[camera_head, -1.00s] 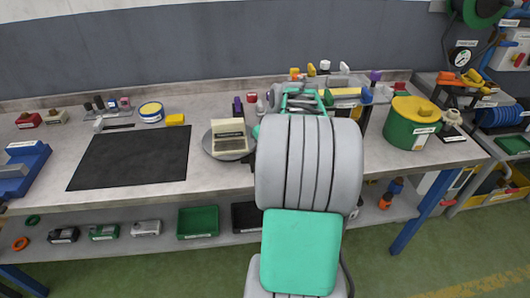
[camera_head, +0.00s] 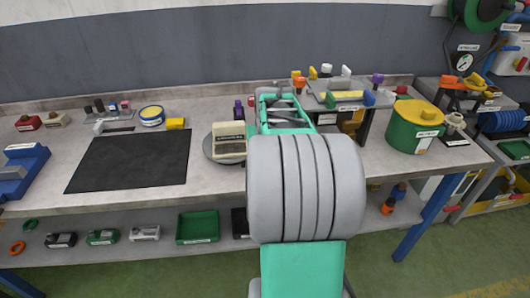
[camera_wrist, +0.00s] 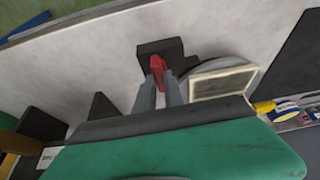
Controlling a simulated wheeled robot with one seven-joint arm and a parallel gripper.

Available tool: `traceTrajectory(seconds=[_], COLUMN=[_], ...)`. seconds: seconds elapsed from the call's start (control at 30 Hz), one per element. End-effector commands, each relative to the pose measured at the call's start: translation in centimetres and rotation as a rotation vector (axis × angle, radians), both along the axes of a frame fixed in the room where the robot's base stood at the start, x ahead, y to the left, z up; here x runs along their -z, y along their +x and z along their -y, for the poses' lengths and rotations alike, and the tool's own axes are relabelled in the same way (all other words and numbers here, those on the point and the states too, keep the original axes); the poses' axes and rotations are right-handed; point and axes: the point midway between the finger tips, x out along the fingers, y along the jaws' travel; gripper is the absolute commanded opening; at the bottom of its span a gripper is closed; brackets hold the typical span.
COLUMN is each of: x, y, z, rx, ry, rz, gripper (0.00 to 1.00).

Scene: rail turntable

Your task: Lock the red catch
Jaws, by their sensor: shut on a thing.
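In the wrist view, the red catch (camera_wrist: 158,66) stands on a dark block (camera_wrist: 160,47) beside the round grey turntable (camera_wrist: 208,65). My gripper (camera_wrist: 160,82) has its two grey fingers close on either side of the red catch, shut on it. In the head view, the turntable (camera_head: 209,154) carries a beige box (camera_head: 229,138); the box also shows in the wrist view (camera_wrist: 222,82). My arm hides the catch and my fingertips in the head view. I cannot tell from these views whether the catch is locked.
A black mat (camera_head: 130,160) lies left on the bench. A green drum with a yellow lid (camera_head: 415,125) stands right. A raised grey stand with coloured knobs (camera_head: 345,95) is behind my arm. A green tray (camera_head: 197,224) is on the lower shelf. The bench front between mat and turntable is clear.

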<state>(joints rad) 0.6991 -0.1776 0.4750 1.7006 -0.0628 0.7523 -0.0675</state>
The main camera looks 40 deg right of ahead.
Motion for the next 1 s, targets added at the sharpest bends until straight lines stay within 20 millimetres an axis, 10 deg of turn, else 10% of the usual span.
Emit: traceTrajectory(seconds=[0.17, 0.47, 0.77, 1.0], x=[-0.1, 0.0, -0.5, -4.7], y=[0.0, 0.0, -0.1, -1.6], z=[0.0, 0.0, -0.1, -1.0], rx=[-0.001, -0.002, -0.002, -0.001], ry=[0.0, -0.001, -0.001, -0.003], rz=[0.0, 0.0, 0.0, 0.003], gripper=[0.0, 0.35, 0.35, 0.35])
